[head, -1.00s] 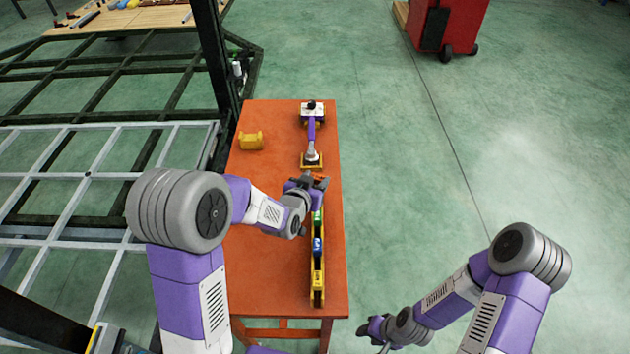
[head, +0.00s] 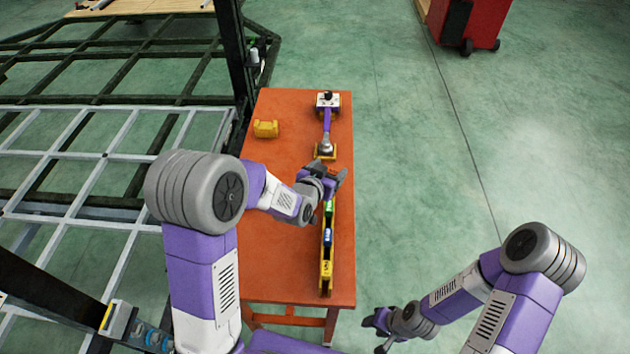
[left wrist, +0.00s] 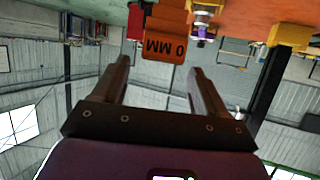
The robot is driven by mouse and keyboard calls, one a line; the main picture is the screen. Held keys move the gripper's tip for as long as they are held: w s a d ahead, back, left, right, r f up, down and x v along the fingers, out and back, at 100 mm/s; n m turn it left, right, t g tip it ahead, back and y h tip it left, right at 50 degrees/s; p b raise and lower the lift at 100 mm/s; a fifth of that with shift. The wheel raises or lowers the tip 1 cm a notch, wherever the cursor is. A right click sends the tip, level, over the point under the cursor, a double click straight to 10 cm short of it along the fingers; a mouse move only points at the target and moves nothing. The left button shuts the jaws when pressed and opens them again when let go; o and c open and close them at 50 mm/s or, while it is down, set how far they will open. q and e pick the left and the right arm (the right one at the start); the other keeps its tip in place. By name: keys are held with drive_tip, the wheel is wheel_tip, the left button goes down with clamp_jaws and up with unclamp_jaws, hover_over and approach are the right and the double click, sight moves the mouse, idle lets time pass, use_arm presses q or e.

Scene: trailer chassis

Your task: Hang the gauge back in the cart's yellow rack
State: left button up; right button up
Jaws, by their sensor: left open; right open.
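The orange gauge (left wrist: 166,36), marked "0 MM" and seen upside down, is just beyond the fingertips of my left gripper (left wrist: 158,70) in the left wrist view. The fingers are open and apart, with the gauge not clasped. In the head view my left gripper (head: 336,174) is over the cart at the far end of the yellow rack (head: 326,271); I cannot make out the gauge there. The rack is long and narrow and holds a green and a blue piece. My right gripper (head: 374,323) is low at the right of the cart, open and empty over the floor.
The orange cart (head: 284,270) also carries a purple-handled tool (head: 327,118) on yellow supports and a yellow block (head: 265,129). A grey and dark chassis frame (head: 90,160) lies to the left. A red cabinet (head: 475,22) stands far right. Floor on the right is clear.

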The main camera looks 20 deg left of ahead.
use_arm(q)
drive_tip(key=b+v, duration=0.6)
drive_tip(key=v, duration=0.6)
use_arm(e)
wheel_tip(320, 180, down, 5)
drive_tip(key=shift+f, duration=0.2)
use_arm(q)
drive_tip(key=shift+r, duration=0.15)
